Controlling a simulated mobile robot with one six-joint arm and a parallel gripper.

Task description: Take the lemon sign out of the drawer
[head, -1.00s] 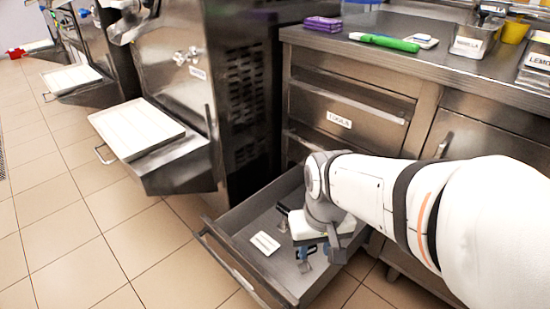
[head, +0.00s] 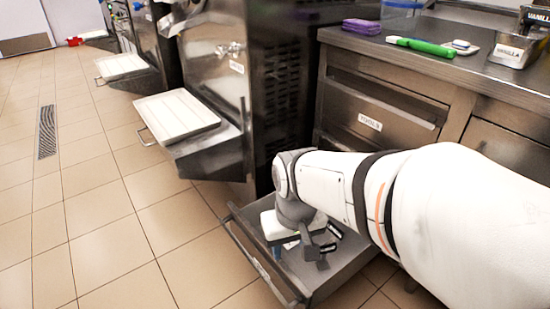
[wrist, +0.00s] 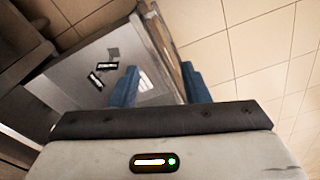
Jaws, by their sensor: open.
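The open drawer (head: 343,256) is pulled out low beneath the counter. My gripper (head: 268,262) hangs over the drawer's front part, pointing down, with its blue fingers apart. In the wrist view my gripper (wrist: 160,85) is open and empty. A small white sign (wrist: 145,82) lies on the drawer floor near the front wall, seen between the fingers and partly hidden by the left one. Two dark signs with light lettering (wrist: 107,67) (wrist: 95,80) lie deeper in the drawer, beside the left finger. Their lettering is too small to read, so I cannot tell which is the lemon sign.
The drawer front (head: 262,260) stands close beside my gripper. The counter (head: 440,65) holds a purple sponge pack (head: 361,27), a green-handled tool (head: 425,47) and a vanilla container (head: 512,52).

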